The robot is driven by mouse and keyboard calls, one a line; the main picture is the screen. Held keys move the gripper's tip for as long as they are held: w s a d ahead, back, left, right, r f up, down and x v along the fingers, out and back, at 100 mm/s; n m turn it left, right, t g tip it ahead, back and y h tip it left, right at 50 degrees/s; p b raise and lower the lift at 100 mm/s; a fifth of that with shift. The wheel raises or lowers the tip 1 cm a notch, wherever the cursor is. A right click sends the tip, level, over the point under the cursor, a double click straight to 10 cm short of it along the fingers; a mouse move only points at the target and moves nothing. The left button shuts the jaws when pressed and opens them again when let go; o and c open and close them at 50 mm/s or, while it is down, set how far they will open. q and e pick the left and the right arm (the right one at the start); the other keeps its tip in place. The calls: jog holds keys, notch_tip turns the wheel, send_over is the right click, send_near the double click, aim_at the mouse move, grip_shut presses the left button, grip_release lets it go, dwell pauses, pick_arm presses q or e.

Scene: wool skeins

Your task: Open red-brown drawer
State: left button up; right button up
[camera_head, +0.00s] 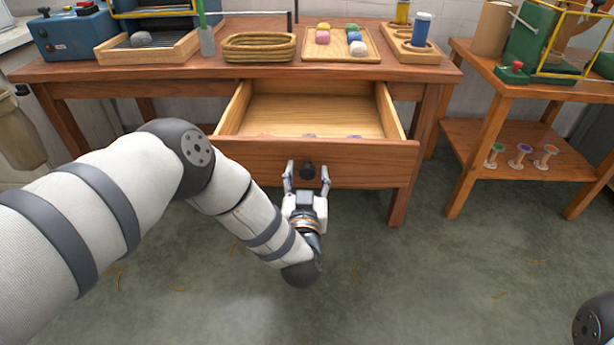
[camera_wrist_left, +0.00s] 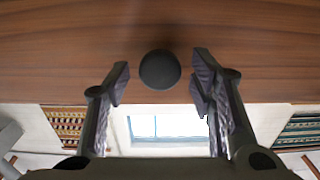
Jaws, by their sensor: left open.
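The red-brown drawer (camera_head: 350,165) in the wooden table stands pulled out, its pale inside showing. Small purplish items (camera_head: 355,137) peek over its front panel, mostly hidden. A dark round knob (camera_head: 307,172) sits on the front panel. My left gripper (camera_head: 307,178) is open, with a finger on each side of the knob. In the left wrist view the knob (camera_wrist_left: 160,69) lies between the fingertips (camera_wrist_left: 161,78), with a gap on both sides. My right gripper is not in view.
The tabletop holds a woven basket (camera_head: 258,47), a tray of coloured skeins (camera_head: 339,52) and a wooden holder (camera_head: 412,48) with spools. A side table (camera_head: 470,130) stands to the right, with small spools on its lower shelf.

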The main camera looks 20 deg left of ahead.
pick_arm(q)
jog(key=v, duration=1.2)
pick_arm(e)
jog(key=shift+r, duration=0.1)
pick_arm(q)
jog(key=s+a+f+m+g+h+p, duration=0.1)
jog(key=s+f+m+g+h+p, duration=0.25)
jog(key=s, duration=0.65)
jog(key=s+a+f+g+h+p, duration=0.15)
jog(key=s+f+g+p, duration=0.25)
jog(key=s+f+g, duration=0.45)
jog(key=s+a+r+g+p, duration=0.1)
jog(key=s+r+g, duration=0.1)
jog(key=s, duration=0.6)
jog(key=s+a+r+g, duration=0.2)
jog(key=s+r+g, duration=0.1)
jog(key=s, duration=0.5)
jog(key=s+a+r+g+p, duration=0.1)
jog(key=s+a+r+g, duration=0.1)
jog(key=s, duration=0.7)
jog(key=shift+a+r+n+g+p, duration=0.25)
jog(key=shift+r+n+g+p, duration=0.1)
jog(key=shift+r+g, duration=0.15)
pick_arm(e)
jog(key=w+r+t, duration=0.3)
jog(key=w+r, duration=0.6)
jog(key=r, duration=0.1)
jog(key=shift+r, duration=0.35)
